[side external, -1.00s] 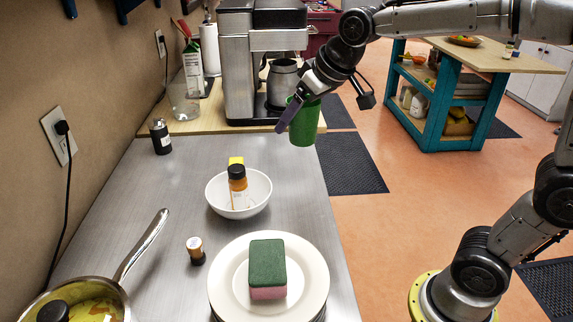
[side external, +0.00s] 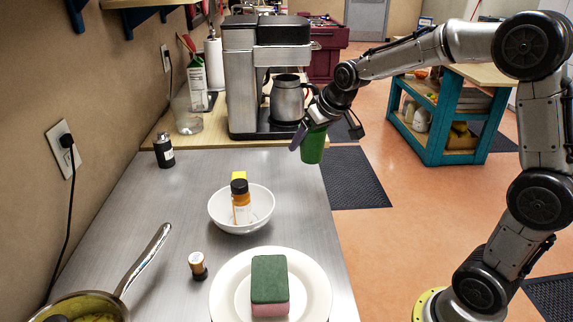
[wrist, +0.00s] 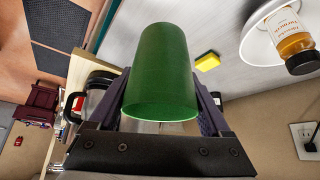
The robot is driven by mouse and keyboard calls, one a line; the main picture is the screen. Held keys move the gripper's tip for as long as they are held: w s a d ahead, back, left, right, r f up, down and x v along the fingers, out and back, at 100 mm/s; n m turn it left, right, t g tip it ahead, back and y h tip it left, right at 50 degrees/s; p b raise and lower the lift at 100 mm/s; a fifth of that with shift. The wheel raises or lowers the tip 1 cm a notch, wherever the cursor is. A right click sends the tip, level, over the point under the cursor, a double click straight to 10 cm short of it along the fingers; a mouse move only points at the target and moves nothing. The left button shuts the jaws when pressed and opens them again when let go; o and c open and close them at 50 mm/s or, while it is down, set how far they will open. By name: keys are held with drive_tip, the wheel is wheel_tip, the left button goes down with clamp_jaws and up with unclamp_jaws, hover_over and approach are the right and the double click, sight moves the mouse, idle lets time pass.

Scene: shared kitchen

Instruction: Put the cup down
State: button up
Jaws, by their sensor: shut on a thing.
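The green cup (side external: 313,146) is held in my gripper (side external: 303,138) at the right edge of the metal counter, in front of the coffee machine. In the wrist view the cup (wrist: 160,70) fills the middle, with a finger of my gripper (wrist: 160,118) on either side of it. The gripper is shut on the cup. In the side view a finger hides part of the cup, and I cannot tell whether its base touches anything.
A white bowl (side external: 216,212) with a bottle (side external: 241,203) and a plate (side external: 229,297) bearing a sponge (side external: 269,280) stand nearer on the counter (side external: 190,185). The coffee machine (side external: 240,85) with a metal jug (side external: 287,100) is behind. Bare counter lies left of the bowl.

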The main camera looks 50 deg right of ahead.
drive_tip(key=w+f, duration=0.2)
drive_tip(key=w+d+f, duration=0.1)
drive_tip(key=w+f, duration=0.1)
drive_tip(key=w, duration=0.1)
drive_tip(key=w+f, duration=0.2)
drive_tip(key=shift+w+d+f, duration=0.2)
drive_tip(key=shift+w+d, duration=0.05)
drive_tip(key=shift+w, duration=0.05)
drive_tip(key=shift+w+f, duration=0.35)
drive_tip(key=shift+f, duration=0.1)
drive_tip(key=shift+w+d+f, duration=0.1)
drive_tip(key=shift+w+f, duration=0.1)
drive_tip(key=shift+f, duration=1.5)
drive_tip(key=shift+f, duration=0.15)
drive_tip(key=o, duration=1.2)
drive_tip(key=shift+c, duration=0.2)
